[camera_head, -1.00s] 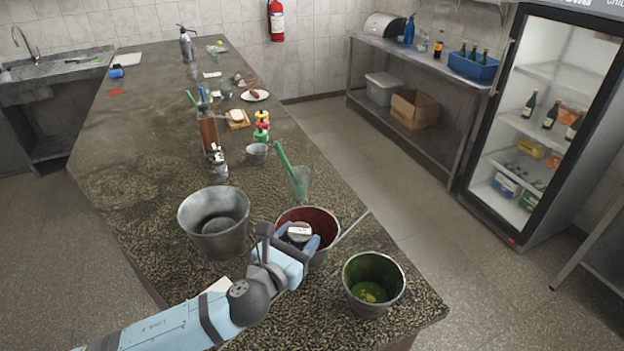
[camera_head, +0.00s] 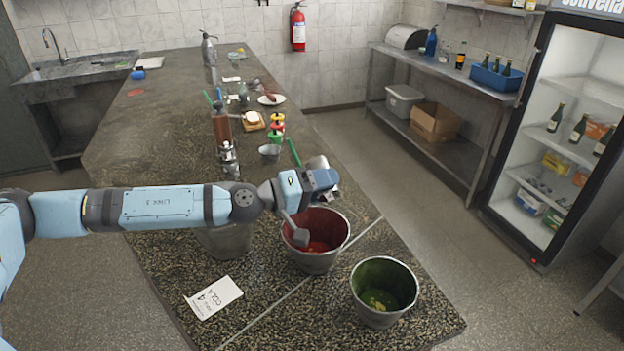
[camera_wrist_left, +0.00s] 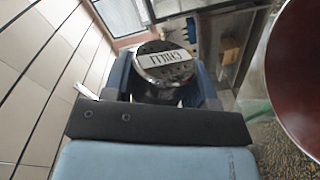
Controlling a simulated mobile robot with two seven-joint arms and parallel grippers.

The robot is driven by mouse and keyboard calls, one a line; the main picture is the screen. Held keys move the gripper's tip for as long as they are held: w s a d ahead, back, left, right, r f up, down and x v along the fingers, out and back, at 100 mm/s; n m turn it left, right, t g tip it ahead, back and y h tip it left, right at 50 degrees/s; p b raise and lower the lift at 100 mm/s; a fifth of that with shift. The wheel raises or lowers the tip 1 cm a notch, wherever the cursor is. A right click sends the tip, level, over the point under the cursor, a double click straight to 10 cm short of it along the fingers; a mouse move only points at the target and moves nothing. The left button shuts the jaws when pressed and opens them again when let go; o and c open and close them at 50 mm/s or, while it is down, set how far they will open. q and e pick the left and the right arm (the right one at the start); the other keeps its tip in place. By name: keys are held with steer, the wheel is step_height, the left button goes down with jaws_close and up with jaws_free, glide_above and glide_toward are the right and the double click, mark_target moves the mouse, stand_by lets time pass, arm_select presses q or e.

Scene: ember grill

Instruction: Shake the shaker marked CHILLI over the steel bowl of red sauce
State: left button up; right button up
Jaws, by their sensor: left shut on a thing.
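The steel bowl of red sauce (camera_head: 318,262) stands on the counter, its red inside showing. My left gripper (camera_head: 322,178) is above and just behind its rim, shut on the CHILLI shaker. In the wrist view the shaker's round steel lid (camera_wrist_left: 165,65) with the white CHILLI label faces the camera between the two blue fingers. In the head view only a grey part of the shaker (camera_head: 317,162) shows behind the gripper; its exact tilt is unclear. The bowl's red inside (camera_wrist_left: 305,75) shows at the right of the wrist view. My right gripper is not in view.
A bowl of green sauce (camera_head: 375,318) stands in front to the right. A large steel pot (camera_head: 228,241) is partly hidden behind my arm. A white COLA card (camera_head: 213,297) lies on the counter. Bottles and a small cup (camera_head: 270,153) stand farther back.

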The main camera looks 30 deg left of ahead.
arm_select(q)
steer(key=shift+w+a+r+m+b, duration=0.1)
steer(key=shift+w+a+m+b, duration=0.15)
steer(key=shift+w+a+m, duration=0.5)
steer(key=shift+w+a+r+m+b, duration=0.1)
steer(key=shift+a+m+b, duration=0.15)
steer(key=shift+a, duration=0.9)
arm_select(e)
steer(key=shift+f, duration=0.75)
arm_select(q)
step_height(320, 180, down, 8)
steer(key=b, duration=0.8)
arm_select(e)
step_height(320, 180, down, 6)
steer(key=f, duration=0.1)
arm_select(q)
step_height(320, 180, up, 5)
steer(key=p, duration=0.5)
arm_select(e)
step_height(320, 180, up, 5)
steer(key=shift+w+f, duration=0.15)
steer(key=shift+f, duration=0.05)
